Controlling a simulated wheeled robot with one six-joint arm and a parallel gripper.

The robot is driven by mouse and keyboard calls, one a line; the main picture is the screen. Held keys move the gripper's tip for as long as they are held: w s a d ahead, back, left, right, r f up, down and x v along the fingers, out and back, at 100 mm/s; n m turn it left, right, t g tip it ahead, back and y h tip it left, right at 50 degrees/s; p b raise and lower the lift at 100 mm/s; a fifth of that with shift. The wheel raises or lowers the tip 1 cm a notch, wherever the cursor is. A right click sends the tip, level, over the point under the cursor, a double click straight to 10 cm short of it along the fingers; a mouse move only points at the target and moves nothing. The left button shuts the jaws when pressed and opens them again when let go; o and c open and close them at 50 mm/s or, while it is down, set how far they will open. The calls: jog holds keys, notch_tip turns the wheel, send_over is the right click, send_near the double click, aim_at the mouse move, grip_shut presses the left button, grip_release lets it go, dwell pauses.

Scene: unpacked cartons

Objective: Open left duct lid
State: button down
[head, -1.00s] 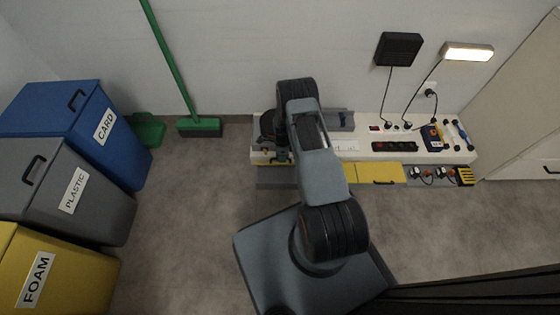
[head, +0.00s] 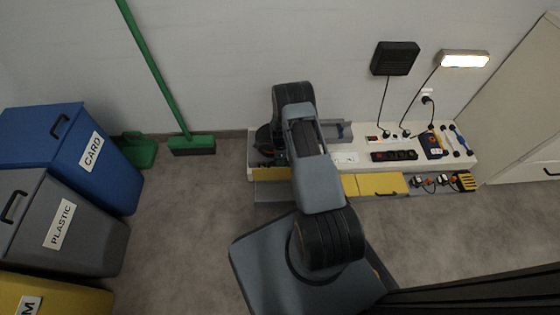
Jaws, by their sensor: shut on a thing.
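A long low white bench (head: 345,158) stands against the wall, with a grey duct along its front. At the left end, a yellow strip of the left duct lid (head: 254,174) shows along the bench edge, above a bare grey stretch of duct (head: 272,191). My gripper (head: 281,157) is at this left end, mostly hidden behind my arm. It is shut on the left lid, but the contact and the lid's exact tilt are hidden.
Blue (head: 62,135), grey (head: 45,225) and yellow (head: 60,297) bins stand at left. A green broom (head: 190,145) and dustpan (head: 138,150) lean by the wall. Plugs (head: 431,184), a power strip (head: 393,155) and a lit lamp (head: 465,60) are at right.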

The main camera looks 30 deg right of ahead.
jog(key=shift+a, duration=0.15)
jog(key=c, duration=1.5)
grip_release()
jog(key=shift+a, duration=0.1)
jog(key=o, duration=0.3)
jog(key=shift+o, duration=0.2)
jog(key=shift+d, duration=0.2)
jog(key=p+v, duration=0.5)
jog(key=v, duration=0.8)
jog(key=shift+r, duration=0.35)
jog(key=shift+w, duration=0.1)
